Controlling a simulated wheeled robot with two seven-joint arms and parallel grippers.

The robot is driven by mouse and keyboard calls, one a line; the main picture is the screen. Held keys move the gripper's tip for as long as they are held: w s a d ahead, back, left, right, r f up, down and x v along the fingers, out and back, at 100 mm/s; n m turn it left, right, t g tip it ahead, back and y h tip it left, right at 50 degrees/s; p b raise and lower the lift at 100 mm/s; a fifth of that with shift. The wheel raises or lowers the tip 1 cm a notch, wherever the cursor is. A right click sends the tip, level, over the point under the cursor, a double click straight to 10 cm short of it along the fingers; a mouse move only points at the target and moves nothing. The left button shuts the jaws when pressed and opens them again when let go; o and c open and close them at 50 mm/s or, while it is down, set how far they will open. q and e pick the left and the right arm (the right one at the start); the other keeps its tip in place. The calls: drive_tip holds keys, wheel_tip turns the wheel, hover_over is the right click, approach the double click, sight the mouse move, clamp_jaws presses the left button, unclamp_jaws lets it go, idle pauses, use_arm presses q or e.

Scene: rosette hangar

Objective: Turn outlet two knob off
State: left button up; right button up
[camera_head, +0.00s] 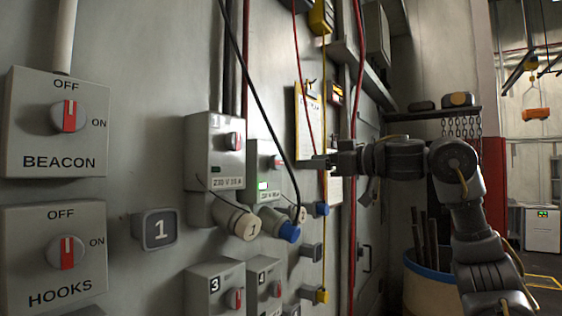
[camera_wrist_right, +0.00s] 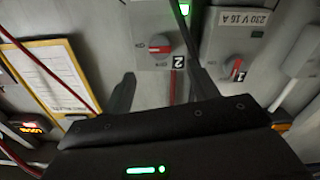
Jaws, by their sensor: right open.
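The outlet two box (camera_head: 262,160) is on the grey wall just behind outlet one, with a lit green lamp (camera_head: 263,186). Its knob (camera_head: 275,162) has a red handle that looks roughly sideways. In the right wrist view the outlet two knob (camera_wrist_right: 161,49) shows beside a black "2" label, with the green lamp at the top edge. My right gripper (camera_head: 318,162) is to the right of the box in the head view, apart from the knob. In the wrist view its two dark fingers (camera_wrist_right: 161,90) are spread and empty, pointing toward the box. My left gripper is out of view.
Outlet one (camera_head: 213,150) is left of outlet two; its knob (camera_wrist_right: 236,67) also shows in the wrist view. A black cable (camera_head: 262,110) and red hose (camera_head: 357,150) hang near. Outlets three (camera_head: 212,285) and four (camera_head: 262,280) are below. A clipboard (camera_wrist_right: 50,72) hangs beside.

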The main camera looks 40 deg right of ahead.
sight(279, 162)
drive_tip(key=p+x, duration=0.2)
drive_tip(key=x, duration=0.5)
drive_tip(key=shift+w, duration=0.25)
drive_tip(key=shift+w+a, duration=0.2)
drive_tip(key=shift+w, duration=0.4)
drive_tip(key=c, duration=1)
